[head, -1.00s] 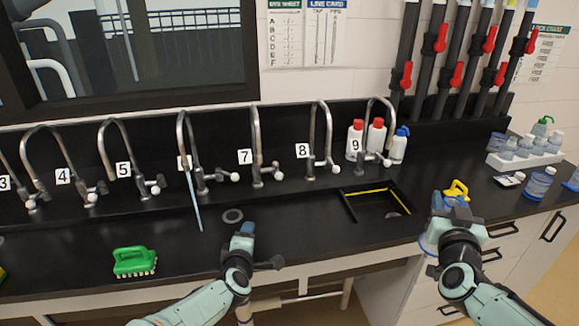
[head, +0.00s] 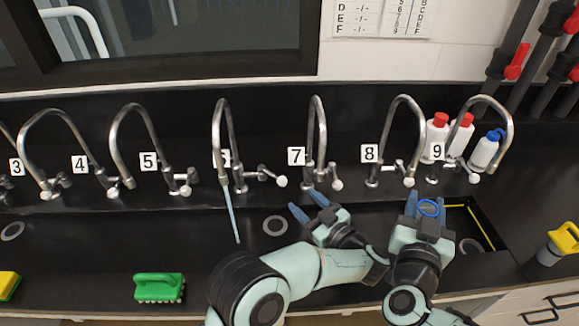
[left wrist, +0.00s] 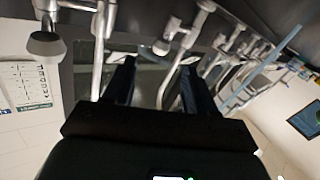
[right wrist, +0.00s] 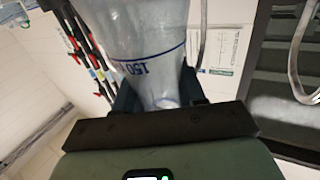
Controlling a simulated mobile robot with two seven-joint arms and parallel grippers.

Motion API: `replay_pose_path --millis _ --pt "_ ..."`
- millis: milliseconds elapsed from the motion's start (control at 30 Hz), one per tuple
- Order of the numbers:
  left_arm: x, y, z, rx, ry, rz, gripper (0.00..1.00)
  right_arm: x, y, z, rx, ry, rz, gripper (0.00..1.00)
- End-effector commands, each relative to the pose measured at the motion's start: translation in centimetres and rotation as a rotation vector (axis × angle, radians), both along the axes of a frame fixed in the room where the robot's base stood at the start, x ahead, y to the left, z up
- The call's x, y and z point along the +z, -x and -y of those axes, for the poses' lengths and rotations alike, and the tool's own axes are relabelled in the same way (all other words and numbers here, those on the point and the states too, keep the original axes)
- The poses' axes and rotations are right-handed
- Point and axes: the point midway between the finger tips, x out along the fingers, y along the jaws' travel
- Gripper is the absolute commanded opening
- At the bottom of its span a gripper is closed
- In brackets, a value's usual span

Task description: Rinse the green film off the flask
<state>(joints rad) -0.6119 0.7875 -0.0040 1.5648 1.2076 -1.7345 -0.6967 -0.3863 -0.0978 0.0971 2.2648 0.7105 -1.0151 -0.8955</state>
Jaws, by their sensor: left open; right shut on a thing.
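My right gripper (head: 428,206) is shut on the flask (right wrist: 150,40), which is clear with a blue line and a "150" mark in the right wrist view. I cannot make out green film on the part that shows. My left gripper (head: 308,203) is open and empty, just in front of the tap marked 7 (head: 318,140); its fingers also show in the left wrist view (left wrist: 158,88). A pale blue stream (head: 231,213) runs from the tap left of it.
More taps (head: 130,150) stand along the back to the left. A green brush (head: 159,288) lies on the front counter, a yellow sponge (head: 8,284) at the left edge. Bottles (head: 484,150) stand behind tap 9. A yellow-topped item (head: 563,241) stands at right, beside the open sink basin (head: 490,232).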

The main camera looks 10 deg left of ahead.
Motion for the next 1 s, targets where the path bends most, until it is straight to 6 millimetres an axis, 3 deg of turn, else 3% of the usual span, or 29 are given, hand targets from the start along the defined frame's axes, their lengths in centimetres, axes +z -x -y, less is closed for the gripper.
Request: replay_pose_path --millis 167,600,1000 --pt "0.0 -1.0 -1.5 0.011 -0.007 -0.003 0.56 0.2 0.0 -0.1 0.002 0.0 0.001 0.0" --pt "0.1 -6.3 -7.8 0.009 -0.006 -0.002 0.56 1.2 -0.1 -0.1 0.002 0.0 0.004 0.0" --pt "0.0 -7.6 -9.2 0.005 -0.005 -0.003 0.56 1.4 -0.1 -0.1 0.002 -0.001 0.005 0.0"
